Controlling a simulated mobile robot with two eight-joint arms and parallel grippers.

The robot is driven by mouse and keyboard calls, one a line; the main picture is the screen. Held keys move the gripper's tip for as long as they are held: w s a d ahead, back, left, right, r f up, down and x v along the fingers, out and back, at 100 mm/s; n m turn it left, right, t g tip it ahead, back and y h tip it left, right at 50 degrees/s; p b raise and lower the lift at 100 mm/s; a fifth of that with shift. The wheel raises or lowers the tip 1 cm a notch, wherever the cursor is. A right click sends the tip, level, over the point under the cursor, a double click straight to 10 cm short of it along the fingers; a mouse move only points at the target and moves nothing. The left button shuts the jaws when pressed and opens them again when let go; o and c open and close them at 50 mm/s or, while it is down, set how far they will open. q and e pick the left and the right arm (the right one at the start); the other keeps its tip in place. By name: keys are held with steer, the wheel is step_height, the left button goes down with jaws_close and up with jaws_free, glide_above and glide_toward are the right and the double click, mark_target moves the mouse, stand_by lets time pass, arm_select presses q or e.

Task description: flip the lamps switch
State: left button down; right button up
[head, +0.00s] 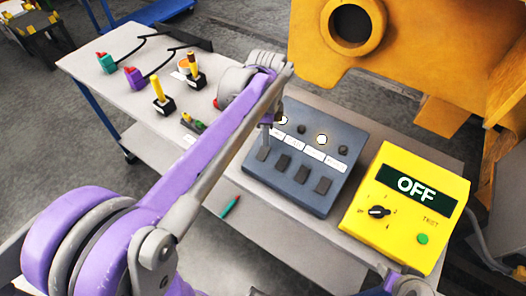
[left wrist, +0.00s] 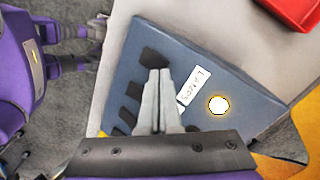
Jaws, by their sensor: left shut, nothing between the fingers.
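The dark blue-grey switch panel (head: 309,155) lies on the bench and carries a row of dark rocker switches, each with a white label. My left gripper (head: 267,141) is over the panel's left end, by the leftmost switch (head: 263,154). In the left wrist view its fingers (left wrist: 158,75) are together and empty, with their tips at the end switch (left wrist: 154,57). Whether they touch it, I cannot tell. A label beside it (left wrist: 193,87) seems to read LAMPS, seen turned. A nearby round lamp (left wrist: 218,105) is lit.
A yellow box (head: 405,205) with an OFF display, knob and green button stands right of the panel. Small plugs and yellow-handled items (head: 160,97) stand on the bench's left. A large yellow casting (head: 430,60) is behind. A green pen-like object (head: 231,206) lies low near the front.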

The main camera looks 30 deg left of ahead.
arm_select(q)
steer(key=shift+f+b, duration=0.35)
steer(key=shift+f, duration=0.45)
arm_select(e)
steer(key=shift+s+f, duration=0.15)
steer(key=shift+f, duration=0.4)
arm_select(q)
steer(key=shift+r, duration=0.1)
arm_select(e)
steer(key=shift+w+r+p, duration=0.4)
steer(key=shift+r+p, duration=0.2)
steer(key=shift+r, duration=0.3)
steer(key=shift+w+r+p, duration=0.35)
steer(key=shift+r+p, duration=0.3)
steer(key=shift+r, duration=0.25)
steer(key=shift+w+r+p, duration=0.4)
steer(key=shift+r+p, duration=0.2)
steer(key=shift+r, duration=0.3)
arm_select(q)
step_height(320, 180, up, 7)
steer(key=shift+w+f, duration=0.1)
arm_select(e)
steer(key=shift+s, duration=0.1)
